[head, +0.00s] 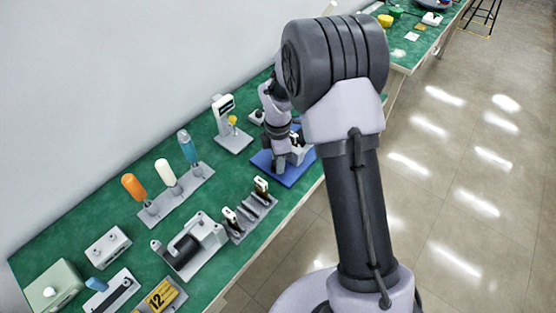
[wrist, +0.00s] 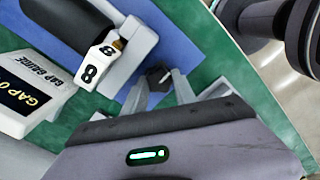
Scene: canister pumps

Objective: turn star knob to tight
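The dark star knob (wrist: 158,77) shows in the wrist view, between the two fingers of my gripper (wrist: 159,84). The fingers stand one on each side of it, very near its edges; I cannot tell whether they touch it. The knob is by the blue base plate (wrist: 185,38) of a grey device with a dark cylinder (wrist: 68,18) and a white block marked 8 (wrist: 94,68). In the head view my gripper (head: 284,160) is low over the blue plate (head: 297,178), and my arm hides the knob and much of the device.
A white gap gauge box (wrist: 28,95) is left of my gripper in the wrist view. In the head view a grey stand with a yellow knob (head: 232,121), a grey pump (head: 190,245) and upright coloured handles (head: 168,175) occupy the green bench (head: 100,215). Its front edge is close.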

